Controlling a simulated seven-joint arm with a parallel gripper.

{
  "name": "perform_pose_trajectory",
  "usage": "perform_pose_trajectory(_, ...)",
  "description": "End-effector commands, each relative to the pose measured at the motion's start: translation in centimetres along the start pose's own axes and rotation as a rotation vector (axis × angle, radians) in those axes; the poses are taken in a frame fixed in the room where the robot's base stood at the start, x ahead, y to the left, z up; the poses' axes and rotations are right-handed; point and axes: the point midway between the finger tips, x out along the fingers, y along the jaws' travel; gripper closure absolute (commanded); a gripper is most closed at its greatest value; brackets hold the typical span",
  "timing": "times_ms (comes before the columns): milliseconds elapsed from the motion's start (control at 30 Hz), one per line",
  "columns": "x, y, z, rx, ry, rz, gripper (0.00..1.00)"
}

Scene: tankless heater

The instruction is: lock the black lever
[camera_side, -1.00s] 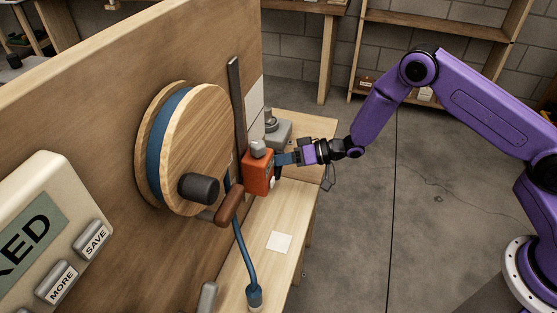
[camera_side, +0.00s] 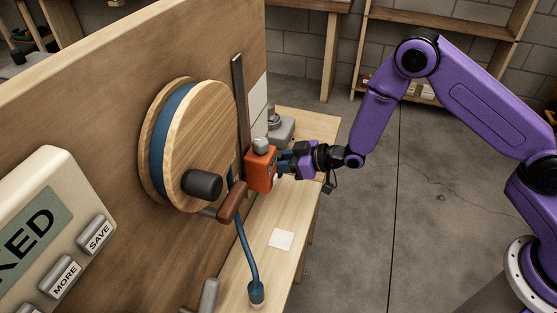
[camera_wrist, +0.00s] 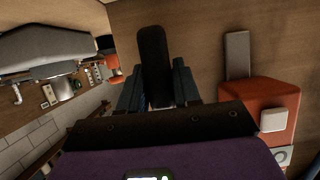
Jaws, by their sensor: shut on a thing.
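The black lever (camera_wrist: 153,55) shows in the wrist view as a dark, rounded bar. It stands between the two blue-grey fingers of my gripper (camera_wrist: 155,88), which is shut on it. Its far end sticks out past the fingertips, and its near part is hidden by the gripper body. In the side view my gripper (camera_side: 287,160) is just right of an orange box (camera_side: 260,168), near the board. The lever cannot be made out there. The orange box also shows at the right in the wrist view (camera_wrist: 270,108), apart from the fingers.
A wooden board (camera_side: 120,75) carries a large wooden reel (camera_side: 208,140) with a black knob and a brown handle (camera_side: 232,202). A blue hose (camera_side: 246,245) hangs below. A grey fitting (camera_side: 281,130) stands behind the gripper. The workbench (camera_side: 300,215) has clear room around a white card.

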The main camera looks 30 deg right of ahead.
Motion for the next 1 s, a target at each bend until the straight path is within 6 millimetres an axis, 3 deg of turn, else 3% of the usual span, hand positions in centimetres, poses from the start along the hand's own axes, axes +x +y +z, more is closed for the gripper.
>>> perform_pose_trajectory(533,-0.06,-0.04,-0.1,-0.027,0.004,0.011,1.0)
perform_pose_trajectory(567,-0.06,-0.05,-0.1,-0.027,0.004,0.011,0.58)
perform_pose_trajectory(600,-0.06,-0.05,-0.08,-0.026,0.004,0.011,0.47)
perform_pose_trajectory(1000,-0.43,-0.07,-0.02,-0.024,0.001,0.01,0.47)
